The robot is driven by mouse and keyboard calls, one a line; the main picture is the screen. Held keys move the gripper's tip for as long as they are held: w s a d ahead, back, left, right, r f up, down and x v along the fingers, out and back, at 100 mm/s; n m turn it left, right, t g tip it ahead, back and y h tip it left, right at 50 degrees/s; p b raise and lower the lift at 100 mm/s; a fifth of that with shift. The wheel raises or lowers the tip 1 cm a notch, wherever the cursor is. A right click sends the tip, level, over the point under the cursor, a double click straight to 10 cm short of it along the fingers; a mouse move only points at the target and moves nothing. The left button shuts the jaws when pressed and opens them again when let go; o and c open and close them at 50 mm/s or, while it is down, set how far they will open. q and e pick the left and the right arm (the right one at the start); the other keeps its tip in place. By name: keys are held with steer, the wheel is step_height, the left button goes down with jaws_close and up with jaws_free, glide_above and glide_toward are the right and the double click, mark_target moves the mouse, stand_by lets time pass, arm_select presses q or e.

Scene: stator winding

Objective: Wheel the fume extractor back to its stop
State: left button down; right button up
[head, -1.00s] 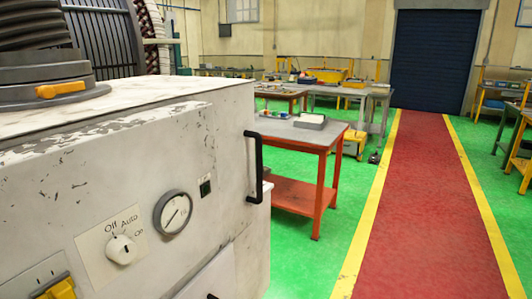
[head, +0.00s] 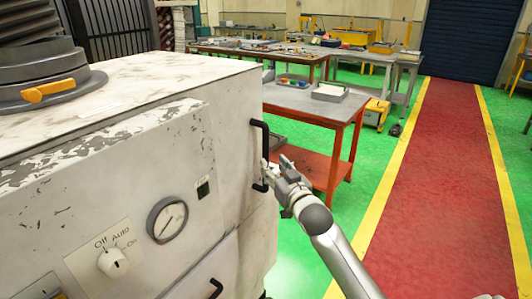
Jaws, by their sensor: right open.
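The fume extractor (head: 110,190) is a worn white cabinet filling the left of the head view. Its front has a round gauge (head: 167,220), an Off/Auto/On knob (head: 113,262) and a small dark switch. A black upright handle (head: 264,150) is on its right edge. My right gripper (head: 270,172) is at the lower part of this handle, open, with its fingers close to the bar. I cannot tell whether the fingers touch it. My left gripper is not in view.
A red-orange workbench (head: 345,118) with trays stands just behind the extractor. Grey tables (head: 405,62) with parts stand further back. A red walkway with yellow edges (head: 440,190) runs clear on the right to a dark blue shutter (head: 470,40).

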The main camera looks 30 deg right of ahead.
mark_target(267, 157)
steer(key=w, duration=0.2)
steer(key=w+d+p, duration=0.1)
steer(key=w, duration=0.3)
steer(key=shift+w+d, duration=0.1)
steer(key=shift+d, duration=0.15)
steer(key=shift+w+d+f+p, duration=0.1)
steer(key=shift+w+p, duration=0.2)
steer(key=shift+w, duration=0.35)
jaws_close()
